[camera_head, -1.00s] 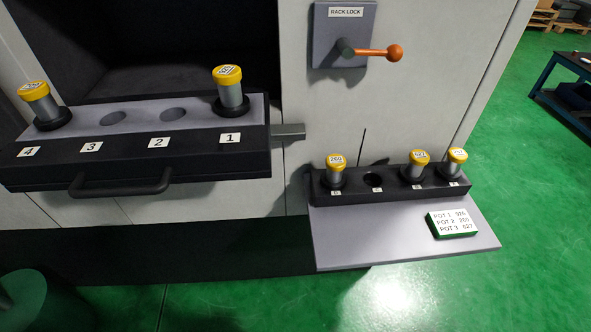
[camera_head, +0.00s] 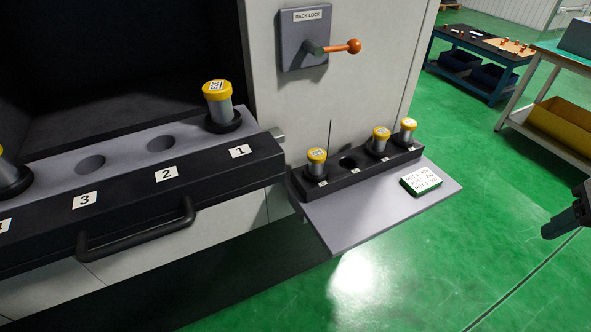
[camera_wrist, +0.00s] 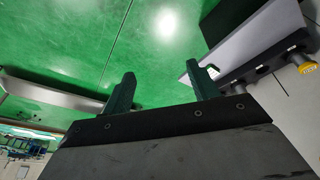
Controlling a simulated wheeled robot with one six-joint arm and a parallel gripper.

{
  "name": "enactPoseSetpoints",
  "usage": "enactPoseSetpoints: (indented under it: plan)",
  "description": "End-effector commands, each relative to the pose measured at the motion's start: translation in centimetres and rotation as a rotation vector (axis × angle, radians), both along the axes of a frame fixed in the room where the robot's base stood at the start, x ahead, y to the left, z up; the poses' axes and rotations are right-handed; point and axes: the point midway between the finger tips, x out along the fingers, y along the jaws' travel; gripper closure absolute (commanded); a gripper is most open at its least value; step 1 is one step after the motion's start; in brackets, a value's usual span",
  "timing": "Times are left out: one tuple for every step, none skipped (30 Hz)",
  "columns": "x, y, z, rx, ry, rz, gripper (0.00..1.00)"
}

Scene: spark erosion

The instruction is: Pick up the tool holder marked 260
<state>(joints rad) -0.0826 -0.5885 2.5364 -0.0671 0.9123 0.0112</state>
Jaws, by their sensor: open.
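The tool holder that reads as 260 in the earlier head view (camera_head: 316,164) has a yellow cap and grey body. It stands upright in the leftmost hole of the small black rack (camera_head: 342,182); its label is too small to read surely now. Two more yellow-capped holders (camera_head: 379,141) (camera_head: 407,131) stand to its right, past an empty hole. My gripper (camera_wrist: 162,78) is open and empty in the wrist view, over green floor, well away from the holders. A dark part of my arm shows at the right edge of the head view. One yellow cap (camera_wrist: 307,67) shows at the wrist view's right.
The large drawer rack (camera_head: 125,158) at left has numbered places; place 1 bears a holder (camera_head: 219,103), places 2 and 3 are empty. The rack lock lever (camera_head: 341,47) is above. Open floor lies right.

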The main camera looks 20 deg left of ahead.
Motion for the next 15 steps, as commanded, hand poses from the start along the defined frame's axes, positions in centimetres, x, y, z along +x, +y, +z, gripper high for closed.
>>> enactPoseSetpoints:
  plan:
    - [2.8, 1.4, -1.0, -0.010, -0.044, 0.055, 0.40]
    - [4.6, 2.2, -1.5, -0.015, -0.082, 0.087, 0.40]
    - [6.9, 3.7, -2.2, -0.015, -0.134, 0.132, 0.40]
    - [8.5, 4.8, -2.7, -0.013, -0.173, 0.167, 0.40]
    - [10.0, 6.1, -3.3, -0.009, -0.212, 0.203, 0.40]
    - [11.8, 8.0, -4.0, 0.001, -0.264, 0.255, 0.40]
    - [13.0, 9.6, -4.6, 0.012, -0.301, 0.293, 0.40]
    - [14.2, 11.3, -5.2, 0.025, -0.340, 0.333, 0.40]
    - [15.5, 13.6, -6.1, 0.047, -0.387, 0.386, 0.40]
    - [16.3, 15.4, -6.7, 0.066, -0.422, 0.427, 0.40]
    - [17.0, 17.2, -7.4, 0.086, -0.457, 0.464, 0.40]
    - [17.5, 19.9, -8.3, 0.125, -0.499, 0.522, 0.40]
    - [17.8, 21.9, -9.1, 0.156, -0.528, 0.562, 0.40]
    - [17.9, 23.9, -9.8, 0.187, -0.558, 0.601, 0.40]
    - [17.9, 26.3, -10.7, 0.230, -0.593, 0.650, 0.40]
